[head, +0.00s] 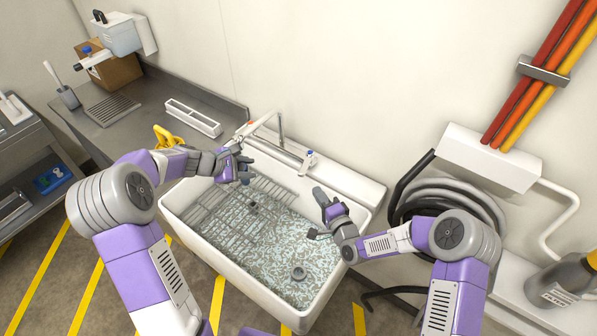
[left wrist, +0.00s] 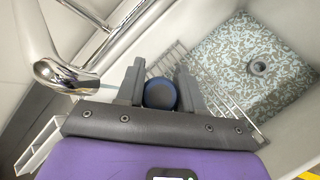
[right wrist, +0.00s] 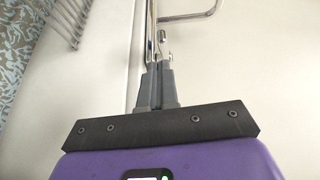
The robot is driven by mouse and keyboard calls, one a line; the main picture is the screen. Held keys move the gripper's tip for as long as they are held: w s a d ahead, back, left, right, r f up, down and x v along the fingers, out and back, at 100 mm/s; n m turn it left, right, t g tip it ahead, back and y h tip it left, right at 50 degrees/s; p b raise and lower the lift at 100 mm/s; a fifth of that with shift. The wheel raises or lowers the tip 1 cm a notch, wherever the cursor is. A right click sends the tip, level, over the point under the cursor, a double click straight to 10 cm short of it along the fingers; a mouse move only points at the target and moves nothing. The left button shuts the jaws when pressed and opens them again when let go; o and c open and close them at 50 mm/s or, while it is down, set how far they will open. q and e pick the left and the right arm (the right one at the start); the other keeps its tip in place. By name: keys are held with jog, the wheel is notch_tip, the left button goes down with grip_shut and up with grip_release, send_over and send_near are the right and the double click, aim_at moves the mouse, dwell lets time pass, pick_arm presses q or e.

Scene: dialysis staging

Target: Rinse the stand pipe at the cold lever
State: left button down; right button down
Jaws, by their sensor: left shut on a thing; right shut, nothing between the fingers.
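My left gripper (head: 246,168) is over the left back part of the sink, shut on a dark blue round-ended piece. In the left wrist view this piece (left wrist: 160,94), seen end-on, sits between the fingers (left wrist: 160,88); I take it for the stand pipe, and its length is hidden. The chrome spout end (left wrist: 62,76) is close beside the fingers there. The cold lever (head: 309,156), marked blue, is at the right of the wall tap. My right gripper (head: 319,193) is shut and empty over the sink's right side, below the lever in the picture. Its fingertips (right wrist: 160,66) point toward chrome tap parts.
The white sink (head: 226,262) has a mottled bottom, a wire rack (head: 275,190) at the back and a round grey fitting (head: 298,273) near the front. A white caddy (head: 193,118) stands on the left counter. A coiled hose (head: 455,192) hangs at the right.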

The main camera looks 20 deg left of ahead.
jog(key=w+r+n+g, duration=0.1)
jog(key=w+n+g, duration=0.2)
jog(key=n+g+h, duration=0.3)
jog(key=n+h, duration=0.1)
send_near(306, 164)
jog(key=s+d+f, duration=0.1)
jog(key=d, duration=0.2)
notch_tip(306, 164, up, 4)
jog(key=s+d+n+g+h, duration=0.2)
jog(key=d, duration=0.1)
jog(key=w+a+f, duration=0.4)
jog(key=a+f, duration=0.3)
jog(key=a, duration=0.1)
jog(key=shift+w+a+f, duration=0.15)
jog(key=shift+w+f, duration=0.2)
jog(key=shift+f, duration=0.05)
jog(key=shift+s+a, duration=0.1)
jog(key=shift+a, duration=0.05)
